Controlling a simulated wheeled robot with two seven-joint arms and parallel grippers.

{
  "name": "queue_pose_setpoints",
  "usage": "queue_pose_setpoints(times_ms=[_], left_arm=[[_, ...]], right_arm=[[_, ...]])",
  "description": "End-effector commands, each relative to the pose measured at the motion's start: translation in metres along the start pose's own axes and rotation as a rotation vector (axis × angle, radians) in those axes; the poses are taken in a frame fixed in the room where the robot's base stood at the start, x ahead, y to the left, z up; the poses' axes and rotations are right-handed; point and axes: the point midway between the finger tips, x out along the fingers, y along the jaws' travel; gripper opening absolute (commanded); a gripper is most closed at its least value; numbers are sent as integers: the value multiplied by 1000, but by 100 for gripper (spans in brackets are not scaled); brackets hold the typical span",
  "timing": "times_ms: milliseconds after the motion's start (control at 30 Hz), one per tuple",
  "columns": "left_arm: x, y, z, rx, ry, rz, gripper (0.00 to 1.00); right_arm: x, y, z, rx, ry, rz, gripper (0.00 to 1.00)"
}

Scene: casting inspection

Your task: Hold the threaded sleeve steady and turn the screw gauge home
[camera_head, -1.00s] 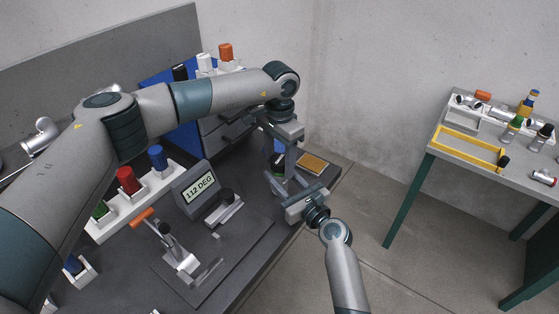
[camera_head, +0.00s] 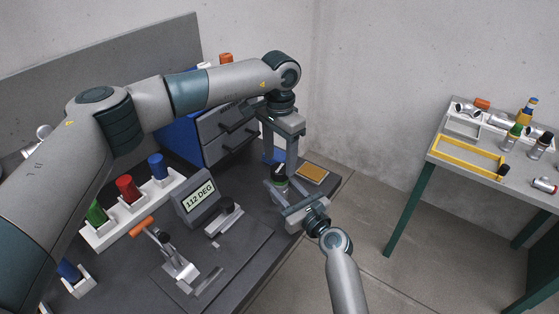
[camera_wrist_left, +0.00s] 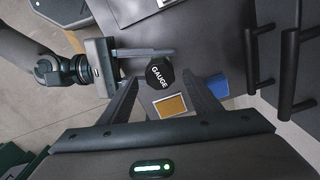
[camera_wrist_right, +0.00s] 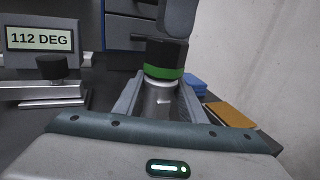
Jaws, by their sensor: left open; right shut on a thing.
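The screw gauge (camera_head: 279,171) is black with a green band and stands upright at the bench's right side. The right wrist view shows the gauge (camera_wrist_right: 166,58) seated on top of the silver threaded sleeve (camera_wrist_right: 158,98). My right gripper (camera_head: 282,192) is shut on the sleeve, its fingers on both sides. My left gripper (camera_head: 280,164) points down over the gauge, open. In the left wrist view the gauge top (camera_wrist_left: 160,75), lettered GAUGE, shows between its spread fingertips. The sleeve is hidden there. The display (camera_head: 197,196) reads 112 DEG.
An orange-brown pad (camera_head: 312,173) and a blue block (camera_wrist_left: 217,85) lie close to the gauge. A grey drawer unit (camera_head: 225,133) stands behind. An orange-handled clamp (camera_head: 180,268) and a rack of coloured caps (camera_head: 130,208) are to the left. A side table (camera_head: 470,163) stands apart at right.

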Motion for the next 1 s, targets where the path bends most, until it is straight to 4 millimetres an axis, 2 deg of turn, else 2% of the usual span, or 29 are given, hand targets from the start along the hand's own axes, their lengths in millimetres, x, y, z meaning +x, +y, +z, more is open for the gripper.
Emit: queue_pose_setpoints(times_ms=[267,467,667,1000], left_arm=[[0,0,0,-12,0,0,56],[0,0,0,-109,1,1,56],[-1,1,0,-328,0,1,56],[-4,1,-1,-842,0,1,56]], right_arm=[[0,0,0,0,1,0,0],[0,0,0,0,1,0,0],[0,0,0,0,1,0,0],[0,0,0,0,0,0,0]])
